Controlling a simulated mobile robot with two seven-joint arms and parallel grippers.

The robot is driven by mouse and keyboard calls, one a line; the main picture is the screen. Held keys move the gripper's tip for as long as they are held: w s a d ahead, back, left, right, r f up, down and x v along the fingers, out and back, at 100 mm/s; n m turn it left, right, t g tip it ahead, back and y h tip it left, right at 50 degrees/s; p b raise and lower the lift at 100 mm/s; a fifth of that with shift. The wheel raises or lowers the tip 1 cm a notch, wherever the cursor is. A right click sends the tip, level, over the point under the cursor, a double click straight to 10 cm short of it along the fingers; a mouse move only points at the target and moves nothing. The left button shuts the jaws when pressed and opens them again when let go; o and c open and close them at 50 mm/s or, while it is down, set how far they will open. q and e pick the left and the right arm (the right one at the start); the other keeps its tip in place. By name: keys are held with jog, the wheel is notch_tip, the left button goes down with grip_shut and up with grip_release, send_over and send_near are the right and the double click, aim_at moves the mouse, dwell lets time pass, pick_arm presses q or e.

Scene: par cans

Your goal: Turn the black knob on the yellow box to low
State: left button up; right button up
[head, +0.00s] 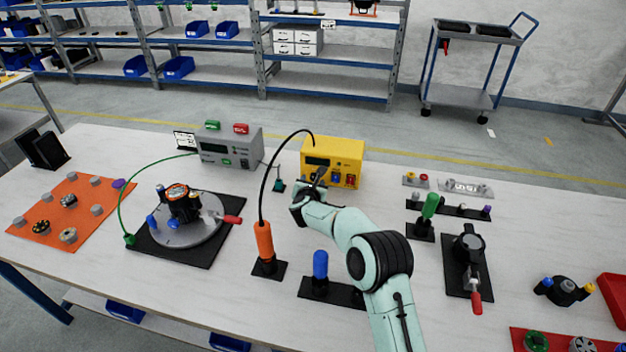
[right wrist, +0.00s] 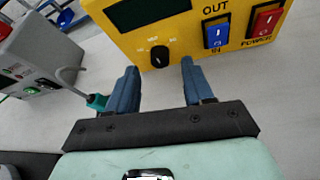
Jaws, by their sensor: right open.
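The yellow box (head: 345,152) stands at the back middle of the table; its front also fills the top of the right wrist view (right wrist: 230,15). The black knob (right wrist: 159,56) is low on the box's front, left of a blue switch (right wrist: 216,34) and a red power switch (right wrist: 264,22). Small marks surround the knob, too small to read surely. My right gripper (right wrist: 160,75) is open, its two blue fingers apart, with the knob between and just beyond the tips. In the head view my right gripper (head: 318,178) hides the knob. My left gripper is out of view.
A grey box (head: 230,147) with green and red buttons stands left of the yellow box. An orange handle (head: 264,240) with a black cable arching up stands in front. A blue handle (head: 320,265) and a green handle (head: 430,206) stand near my right arm.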

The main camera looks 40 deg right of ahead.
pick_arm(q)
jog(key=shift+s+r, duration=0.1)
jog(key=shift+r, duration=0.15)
pick_arm(e)
jog(key=shift+x, duration=1.2)
grip_shut()
pick_arm(q)
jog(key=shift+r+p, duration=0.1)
jog(key=shift+p, duration=0.2)
